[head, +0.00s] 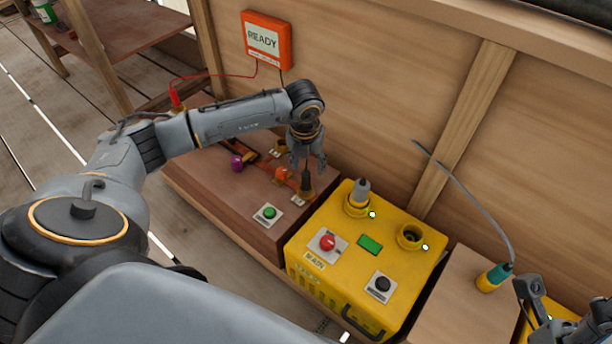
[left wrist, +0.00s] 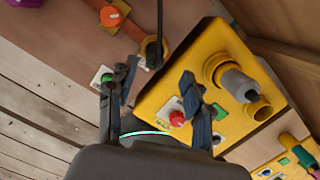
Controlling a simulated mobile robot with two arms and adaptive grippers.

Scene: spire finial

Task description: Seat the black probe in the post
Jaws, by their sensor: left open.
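The black probe (head: 306,181) stands about upright at a brass post (head: 303,196) on the brown bench. In the left wrist view the probe (left wrist: 154,55) covers part of the brass ring of the post (left wrist: 148,47), and its black cable runs to the top edge. I cannot tell how deep it sits. My left gripper (head: 309,167) is open above the post, its fingers on either side of the probe's upper end in the head view. In the left wrist view the fingers (left wrist: 157,80) are spread apart. Part of my right gripper (head: 536,298) shows at the lower right.
A red probe (head: 175,97) stands behind my left arm, wired to an orange READY box (head: 267,40) on the wall. A yellow unit (head: 337,270) with buttons and two sockets stands right of the bench. A teal-and-yellow plug (head: 494,277) with a grey cable is farther right.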

